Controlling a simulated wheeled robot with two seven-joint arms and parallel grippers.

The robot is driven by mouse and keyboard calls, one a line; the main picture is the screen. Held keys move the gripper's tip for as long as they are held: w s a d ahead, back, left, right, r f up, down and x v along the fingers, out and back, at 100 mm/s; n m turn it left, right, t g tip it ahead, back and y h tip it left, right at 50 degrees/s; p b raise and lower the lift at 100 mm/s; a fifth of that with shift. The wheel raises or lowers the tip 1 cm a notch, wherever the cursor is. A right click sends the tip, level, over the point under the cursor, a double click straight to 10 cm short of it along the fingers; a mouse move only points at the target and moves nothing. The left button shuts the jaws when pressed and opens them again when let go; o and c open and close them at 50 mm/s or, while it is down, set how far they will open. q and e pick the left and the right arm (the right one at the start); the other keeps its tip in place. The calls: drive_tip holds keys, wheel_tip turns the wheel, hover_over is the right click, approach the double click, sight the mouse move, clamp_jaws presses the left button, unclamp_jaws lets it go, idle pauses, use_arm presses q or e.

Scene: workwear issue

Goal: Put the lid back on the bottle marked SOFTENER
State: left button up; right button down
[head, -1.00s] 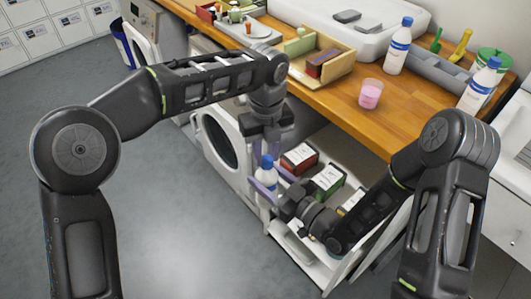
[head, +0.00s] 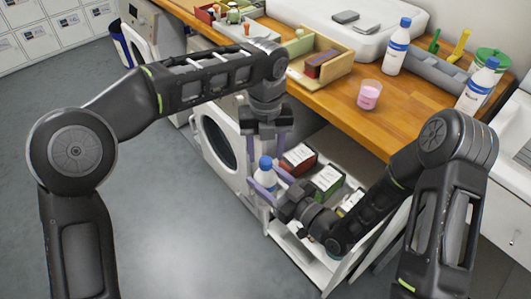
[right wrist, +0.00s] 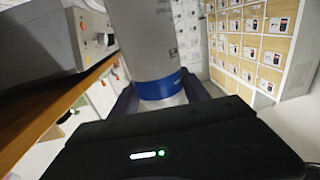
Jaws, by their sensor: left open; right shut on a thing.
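A white bottle (head: 264,182) with a blue lid (head: 265,162) on its top stands upright in my right gripper (head: 270,186), beside the pulled-out drawer. My right gripper is shut on the bottle's body. In the right wrist view the bottle (right wrist: 147,45) is seen close up, with a blue band low on it between the fingers. My left gripper (head: 267,146) points down just above the lid, open, its fingers on either side and apart from it. The bottle's print is too small to read, and I cannot tell how firmly the lid is seated.
The drawer (head: 283,240) holds several boxes, among them a red one (head: 298,160) and a green one (head: 327,180). On the wooden counter (head: 345,112) are a pink-filled cup (head: 369,95), a wooden box (head: 335,72) and two blue-capped bottles (head: 396,50) (head: 476,90). Floor left of the drawer is clear.

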use_arm(q)
wheel_tip(320, 180, up, 3)
drive_tip(key=shift+r, duration=0.15)
drive_tip(key=o, duration=0.5)
drive_tip(key=shift+o, duration=0.2)
idle(0.3)
